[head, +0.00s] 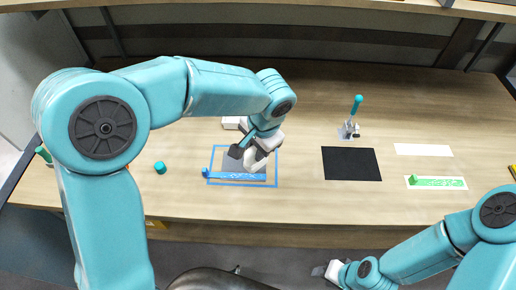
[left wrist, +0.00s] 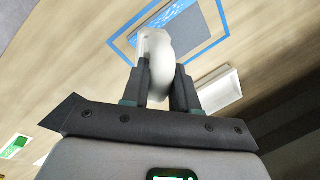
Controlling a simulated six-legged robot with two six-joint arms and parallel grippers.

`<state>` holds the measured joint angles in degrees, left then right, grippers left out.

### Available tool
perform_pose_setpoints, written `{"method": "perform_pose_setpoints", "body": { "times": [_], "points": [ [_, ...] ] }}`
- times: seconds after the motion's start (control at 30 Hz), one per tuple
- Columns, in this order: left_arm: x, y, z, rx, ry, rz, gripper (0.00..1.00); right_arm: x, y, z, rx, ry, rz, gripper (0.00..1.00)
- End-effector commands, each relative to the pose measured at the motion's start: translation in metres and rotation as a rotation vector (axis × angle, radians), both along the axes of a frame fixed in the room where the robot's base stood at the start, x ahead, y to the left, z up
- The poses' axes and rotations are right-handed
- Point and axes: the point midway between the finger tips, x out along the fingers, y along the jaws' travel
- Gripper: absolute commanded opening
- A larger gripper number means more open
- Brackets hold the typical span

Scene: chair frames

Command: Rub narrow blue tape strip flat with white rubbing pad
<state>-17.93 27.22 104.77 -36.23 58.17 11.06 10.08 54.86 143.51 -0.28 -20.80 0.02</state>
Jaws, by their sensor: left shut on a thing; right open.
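The narrow blue tape strip (head: 235,176) lies along the front of a grey plate (head: 232,163), inside a blue outline (head: 277,165). White flecks show along the strip. In the left wrist view, part of the strip (left wrist: 165,14) shows beyond the pad. My left gripper (head: 247,153) is shut on the white rubbing pad (head: 256,162), just behind the strip. The pad (left wrist: 155,62) sits between both fingers in the left wrist view. I cannot tell whether it touches the plate. My right gripper (head: 325,270) is open and empty, off the table's front edge.
A white block (head: 231,123) stands behind the plate. A teal cylinder (head: 160,168) is to the left. To the right are a black mat (head: 351,163), a teal-handled tool (head: 355,112), a white strip (head: 423,150) and a green strip (head: 438,183). Bare wood lies between.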

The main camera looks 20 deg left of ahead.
Motion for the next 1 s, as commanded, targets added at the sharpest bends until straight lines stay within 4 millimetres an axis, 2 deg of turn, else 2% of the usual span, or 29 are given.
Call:
{"method": "perform_pose_setpoints", "body": {
  "times": [0.1, 0.27, 1.0],
  "points": [
    [0.001, 0.0, 0.015, 0.0, -0.001, -0.001, 0.04, 0.0, 0.0, 0.012, 0.0, 0.0, 0.0, 0.43],
    [0.001, 0.0, 0.024, 0.0, -0.001, -0.001, 0.04, 0.0, 0.0, 0.018, 0.0, 0.0, 0.0, 0.43],
    [0.001, 0.001, 0.023, 0.0, -0.001, -0.001, 0.04, 0.0, 0.0, 0.017, 0.0, 0.0, 0.0, 0.43]
  ]
}}
